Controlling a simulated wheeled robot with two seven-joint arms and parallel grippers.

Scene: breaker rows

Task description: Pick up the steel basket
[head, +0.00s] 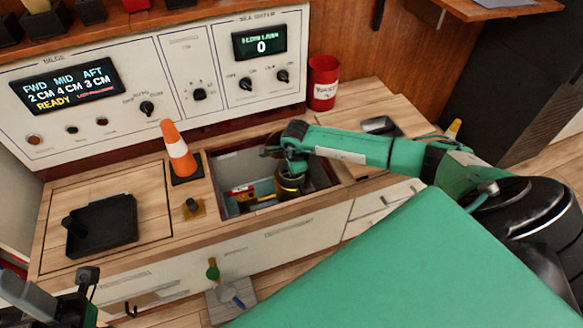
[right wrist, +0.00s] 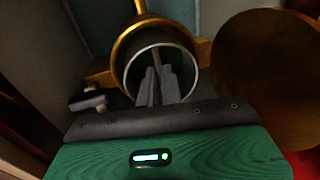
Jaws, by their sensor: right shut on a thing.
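In the right wrist view the steel basket (right wrist: 136,76) shows as a bright round rim inside a brass housing (right wrist: 124,50). My right gripper (right wrist: 156,72) points down into it, its fingers close together on a thin upright bar, apparently the basket's handle. The basket's lower part is hidden in the housing. In the head view the brass housing (head: 290,188) stands in the open counter hatch, and my right gripper (head: 291,165) is right above it, its fingers hidden. Part of my left gripper (head: 80,300) shows at the lower left corner; its jaws are unclear.
A round brass lid (right wrist: 265,78) stands close beside the housing. An orange cone (head: 178,152) and a black tray (head: 103,224) are on the counter left of the hatch (head: 222,163). A red can (head: 322,84) stands behind. The hatch walls are close around the housing.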

